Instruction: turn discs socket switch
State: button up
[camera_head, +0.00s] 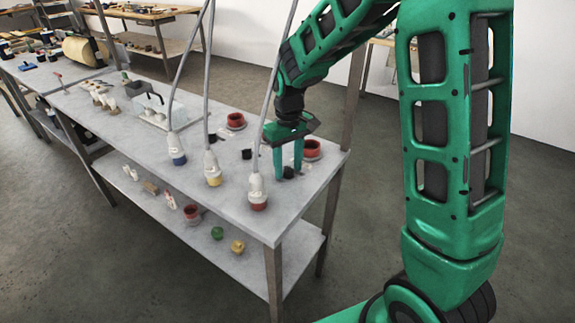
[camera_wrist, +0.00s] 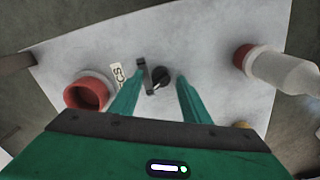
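The discs socket switch is a small black round knob (camera_wrist: 160,77) on the pale bench top. A dark bar-like piece (camera_wrist: 145,76) stands just left of it in the wrist view. Beside that bar is a white label (camera_wrist: 117,75), partly hidden by a finger, with "CS" readable. My gripper (camera_wrist: 161,80) is open, with its green fingers on either side of the knob and bar; I cannot tell if they touch. The head view shows the gripper (camera_head: 288,160) pointing down over the knob (camera_head: 289,172). A red socket (camera_wrist: 88,92) sits left of the label.
White plugs with blue (camera_head: 177,148), yellow (camera_head: 213,170) and red (camera_head: 257,192) bands stand in a row, with cables rising from them. Another red socket (camera_head: 236,120) and black pieces (camera_head: 246,154) are farther back. A lower shelf (camera_head: 190,232) holds small parts.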

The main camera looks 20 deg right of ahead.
aim_at(289, 167)
notch_tip(289, 167, up, 11)
jog(key=shift+f, duration=0.15)
dwell(0.4)
jog(key=shift+d, duration=0.1)
jog(key=s+d+r+m, duration=0.2)
jog(key=s+d+m, duration=0.1)
jog(key=s+d, duration=0.6)
jog(key=s+d+f+m, duration=0.1)
jog(key=s+d+m, duration=0.2)
jog(key=s, duration=0.8)
jog(key=s+d+f+m, duration=0.2)
jog(key=s+d, duration=0.3)
jog(key=s, duration=0.6)
jog(key=shift+s+m, duration=0.35)
jog(key=shift+m, duration=0.25)
jog(key=shift+d+f, duration=0.1)
